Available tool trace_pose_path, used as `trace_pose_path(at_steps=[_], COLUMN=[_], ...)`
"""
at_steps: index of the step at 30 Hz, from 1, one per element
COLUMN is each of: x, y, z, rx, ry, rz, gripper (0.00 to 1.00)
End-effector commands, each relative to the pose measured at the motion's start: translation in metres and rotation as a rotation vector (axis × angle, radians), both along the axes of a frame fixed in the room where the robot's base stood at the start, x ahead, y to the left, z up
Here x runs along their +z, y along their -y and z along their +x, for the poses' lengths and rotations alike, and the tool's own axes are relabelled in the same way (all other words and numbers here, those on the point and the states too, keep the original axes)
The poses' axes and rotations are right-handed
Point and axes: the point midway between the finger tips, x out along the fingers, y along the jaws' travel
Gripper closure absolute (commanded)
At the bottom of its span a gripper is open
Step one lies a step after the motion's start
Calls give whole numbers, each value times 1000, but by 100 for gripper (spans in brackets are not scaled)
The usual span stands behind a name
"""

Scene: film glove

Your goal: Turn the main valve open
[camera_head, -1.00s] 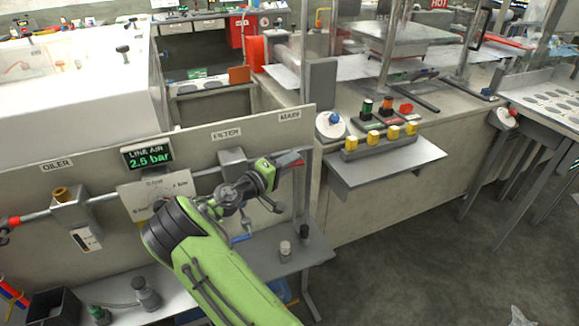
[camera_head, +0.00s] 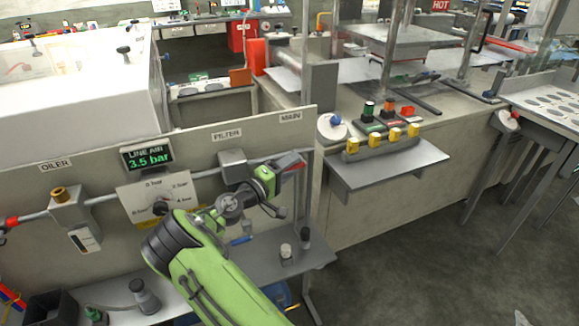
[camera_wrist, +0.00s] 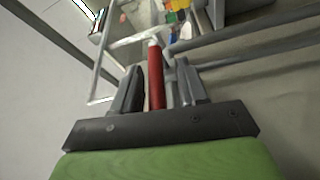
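The main valve has a red lever handle (camera_head: 292,165) on the pipe below the MAIN label (camera_head: 290,116), at the right end of the panel. My gripper (camera_head: 281,168) is at this handle. In the wrist view the red handle (camera_wrist: 156,76) lies lengthwise between the two fingers of my gripper (camera_wrist: 160,90). The fingers look open, with a clear gap on the right and a narrow one on the left. The valve body is mostly hidden behind my gripper. The LINE AIR display (camera_head: 148,157) reads 3.5 bar.
A pressure dial plate (camera_head: 182,188) and the filter block (camera_head: 233,165) are left of my gripper. A grey shelf (camera_head: 262,262) with small fittings lies below. A ledge with yellow buttons (camera_head: 382,142) stands to the right. Open floor (camera_head: 400,260) is at lower right.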

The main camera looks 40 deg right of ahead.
Motion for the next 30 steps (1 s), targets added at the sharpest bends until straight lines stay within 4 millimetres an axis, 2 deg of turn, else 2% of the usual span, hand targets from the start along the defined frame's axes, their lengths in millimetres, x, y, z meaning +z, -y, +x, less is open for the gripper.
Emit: trace_pose_path(at_steps=[7,10,24,27,30], x=[1,1,-10,-11,-13], y=[-1,-11,-134,-149,-156], z=[0,0,-10,-11,-12], rx=[1,4,5,3,0], ry=[2,0,1,0,1], rz=[-1,-2,-1,-2,-2], gripper=[58,58,58,58,58])
